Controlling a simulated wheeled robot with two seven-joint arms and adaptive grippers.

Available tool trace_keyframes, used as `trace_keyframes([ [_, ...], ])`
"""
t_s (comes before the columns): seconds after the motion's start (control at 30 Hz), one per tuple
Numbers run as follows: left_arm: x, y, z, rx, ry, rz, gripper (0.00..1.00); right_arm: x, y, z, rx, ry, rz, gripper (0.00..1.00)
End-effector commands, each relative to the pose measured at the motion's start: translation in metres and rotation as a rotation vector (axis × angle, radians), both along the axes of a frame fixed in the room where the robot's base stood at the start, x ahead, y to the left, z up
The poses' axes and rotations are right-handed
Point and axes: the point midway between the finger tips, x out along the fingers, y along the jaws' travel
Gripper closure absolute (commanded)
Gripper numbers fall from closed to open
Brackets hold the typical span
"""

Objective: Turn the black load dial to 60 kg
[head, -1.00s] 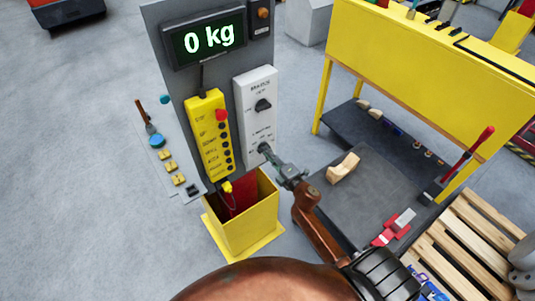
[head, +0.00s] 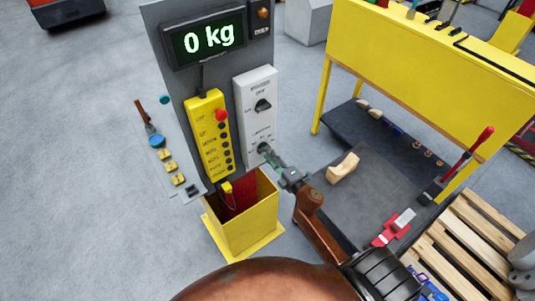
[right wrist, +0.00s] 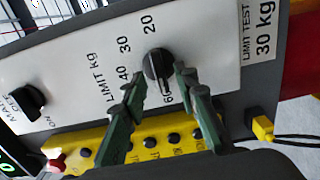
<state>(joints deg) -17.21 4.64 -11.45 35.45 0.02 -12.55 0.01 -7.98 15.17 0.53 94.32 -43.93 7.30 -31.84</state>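The black load dial (right wrist: 158,66) sits on the white panel (right wrist: 225,40), with 20, 30, 40 and a partly hidden 6 printed around it. Its ridge points down in the right wrist view, towards the 6. My right gripper (right wrist: 162,78) has its two green fingers apart, one on each side of the dial; I cannot tell whether they touch it. In the head view this gripper (head: 265,152) reaches the lower part of the white panel and hides most of the dial. My left gripper is not in view.
The display (head: 208,39) reads 0 kg. A black main switch (head: 262,105) sits above the dial, and a yellow pendant (head: 210,135) with a red button hangs to the left. A "LIMIT TEST 30 kg" label (right wrist: 260,35) is beside the dial. A yellow bin (head: 245,225) stands below.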

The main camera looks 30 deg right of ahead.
Motion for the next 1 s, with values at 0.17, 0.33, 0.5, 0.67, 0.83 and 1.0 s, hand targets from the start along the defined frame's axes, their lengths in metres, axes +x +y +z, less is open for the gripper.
trace_keyframes([
  [0.17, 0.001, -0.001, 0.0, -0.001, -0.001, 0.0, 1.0, -0.038, -0.004, -0.001, 0.0, 0.003, -0.002, 0.72],
  [0.33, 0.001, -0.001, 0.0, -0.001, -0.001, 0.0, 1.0, -0.072, -0.006, -0.001, 0.001, 0.003, -0.001, 0.72],
  [0.5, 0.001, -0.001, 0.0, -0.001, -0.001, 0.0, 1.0, -0.095, -0.007, -0.001, 0.001, 0.002, -0.001, 0.72],
  [0.67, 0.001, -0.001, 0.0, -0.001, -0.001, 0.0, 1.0, -0.104, -0.008, 0.0, 0.0, 0.001, -0.001, 0.72],
  [0.83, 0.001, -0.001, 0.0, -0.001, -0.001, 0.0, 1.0, -0.104, -0.009, 0.0, 0.0, 0.001, -0.001, 0.72],
  [1.0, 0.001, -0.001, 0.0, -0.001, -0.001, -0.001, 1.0, -0.104, -0.009, 0.0, 0.0, 0.001, -0.001, 0.72],
])
